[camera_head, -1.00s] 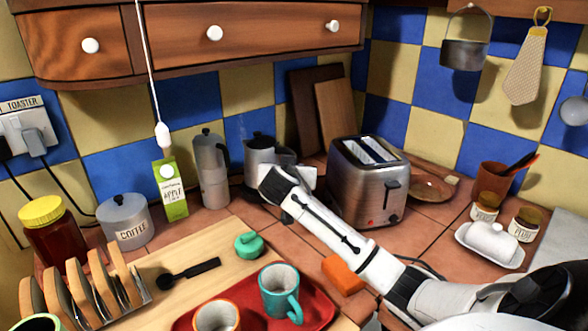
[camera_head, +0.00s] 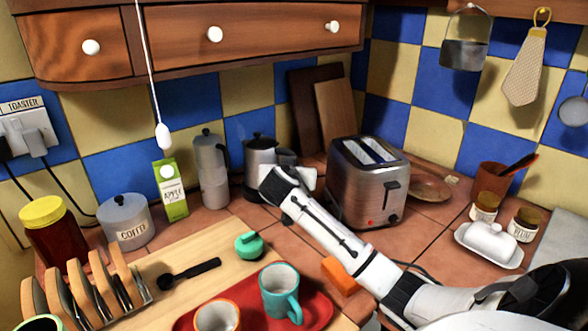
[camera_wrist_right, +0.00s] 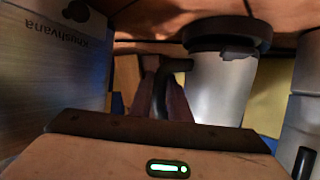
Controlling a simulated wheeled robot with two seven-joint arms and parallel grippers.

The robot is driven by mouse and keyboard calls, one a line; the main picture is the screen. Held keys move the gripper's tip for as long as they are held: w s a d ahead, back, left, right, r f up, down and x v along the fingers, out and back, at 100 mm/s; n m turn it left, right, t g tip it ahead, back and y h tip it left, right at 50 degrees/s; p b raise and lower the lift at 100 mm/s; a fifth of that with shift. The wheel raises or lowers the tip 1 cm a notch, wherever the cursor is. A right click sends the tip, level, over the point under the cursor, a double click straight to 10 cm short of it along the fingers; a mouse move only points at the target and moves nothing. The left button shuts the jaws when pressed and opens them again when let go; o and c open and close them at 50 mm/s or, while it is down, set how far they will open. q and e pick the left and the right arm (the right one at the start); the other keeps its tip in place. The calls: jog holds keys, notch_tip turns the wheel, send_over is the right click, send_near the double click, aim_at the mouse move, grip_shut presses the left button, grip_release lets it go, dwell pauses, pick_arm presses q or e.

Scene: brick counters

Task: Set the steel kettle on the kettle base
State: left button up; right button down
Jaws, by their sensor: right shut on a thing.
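The steel kettle (camera_head: 259,158), with a dark lid, stands upright at the back of the counter between the moka pot and the toaster. In the right wrist view, which is upside down, its steel body (camera_wrist_right: 222,88) meets the round black kettle base (camera_wrist_right: 228,34); I see no clear gap, but cannot tell whether it is fully seated. My right gripper (camera_head: 303,177) is at the kettle's right side, shut on its black handle (camera_wrist_right: 160,90). My left gripper is out of view.
The toaster (camera_head: 368,185) stands close on the right of my right gripper. The moka pot (camera_head: 211,172) is just left of the kettle. A juice carton (camera_head: 171,190), coffee tin (camera_head: 126,222) and red tray (camera_head: 316,314) are nearby. An orange block (camera_head: 341,276) lies by my forearm.

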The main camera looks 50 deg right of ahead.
jog(key=shift+f+b, duration=0.4)
jog(key=shift+b, duration=0.1)
dwell(0.4)
